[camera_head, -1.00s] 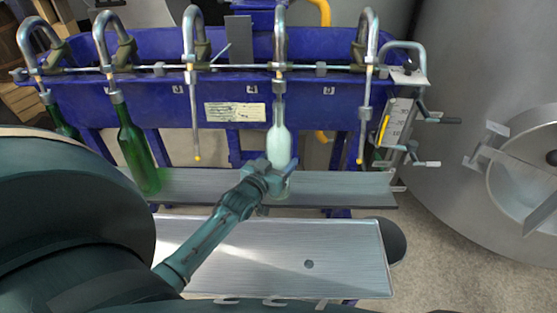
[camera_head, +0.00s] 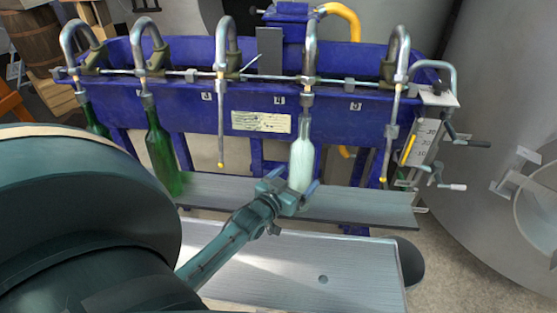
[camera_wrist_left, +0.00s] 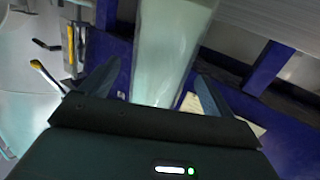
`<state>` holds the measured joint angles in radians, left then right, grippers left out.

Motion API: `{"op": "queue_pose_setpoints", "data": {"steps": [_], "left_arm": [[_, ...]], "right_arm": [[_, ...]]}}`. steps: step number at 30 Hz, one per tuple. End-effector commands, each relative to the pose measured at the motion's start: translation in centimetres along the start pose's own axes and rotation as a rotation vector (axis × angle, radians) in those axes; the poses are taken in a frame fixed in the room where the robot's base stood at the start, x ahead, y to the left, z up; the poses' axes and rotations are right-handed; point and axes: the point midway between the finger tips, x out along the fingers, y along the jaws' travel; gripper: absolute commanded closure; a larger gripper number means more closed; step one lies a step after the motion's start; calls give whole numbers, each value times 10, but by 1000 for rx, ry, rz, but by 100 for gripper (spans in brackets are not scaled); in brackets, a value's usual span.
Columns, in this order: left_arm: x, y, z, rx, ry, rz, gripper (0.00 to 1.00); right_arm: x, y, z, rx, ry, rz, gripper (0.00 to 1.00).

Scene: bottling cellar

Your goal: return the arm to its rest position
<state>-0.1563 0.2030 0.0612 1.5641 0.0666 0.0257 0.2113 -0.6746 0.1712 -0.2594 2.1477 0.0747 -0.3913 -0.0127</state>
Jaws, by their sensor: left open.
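My left arm (camera_head: 225,245) reaches in from the lower left of the head view. My left gripper (camera_head: 292,182) is open at the lower part of a pale, clear bottle (camera_head: 302,150). The bottle stands upright under a filling spout, on the grey shelf. In the left wrist view, the bottle (camera_wrist_left: 168,45) shows between and beyond the two spread fingers (camera_wrist_left: 155,85); whether either finger touches it I cannot tell. My right gripper is not in view.
A blue filling machine (camera_head: 190,110) with several curved metal spouts stands ahead. Green bottles (camera_head: 161,155) stand at its left. The grey shelf (camera_head: 365,205) runs below, and a metal tray (camera_head: 345,265) lies nearer. A large steel tank (camera_head: 500,90) stands at the right.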

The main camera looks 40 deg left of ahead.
Motion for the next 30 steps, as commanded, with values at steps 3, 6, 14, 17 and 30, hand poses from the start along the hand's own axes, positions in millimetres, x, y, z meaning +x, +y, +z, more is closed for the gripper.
{"op": "queue_pose_setpoints", "data": {"steps": [3, 6, 14, 17, 30], "left_arm": [[-31, 0, 0, 0, -3, 0, 12], [-54, 0, -1, -1, 0, 0, 12], [-94, 0, -1, -2, 3, 0, 12], [-100, 0, -1, -1, 4, 0, 12], [-132, 65, 6, 46, -179, 105, 12]], "right_arm": [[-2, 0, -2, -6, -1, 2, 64], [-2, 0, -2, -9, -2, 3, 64], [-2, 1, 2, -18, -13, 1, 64], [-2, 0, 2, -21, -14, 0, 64], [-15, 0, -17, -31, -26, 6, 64]]}}
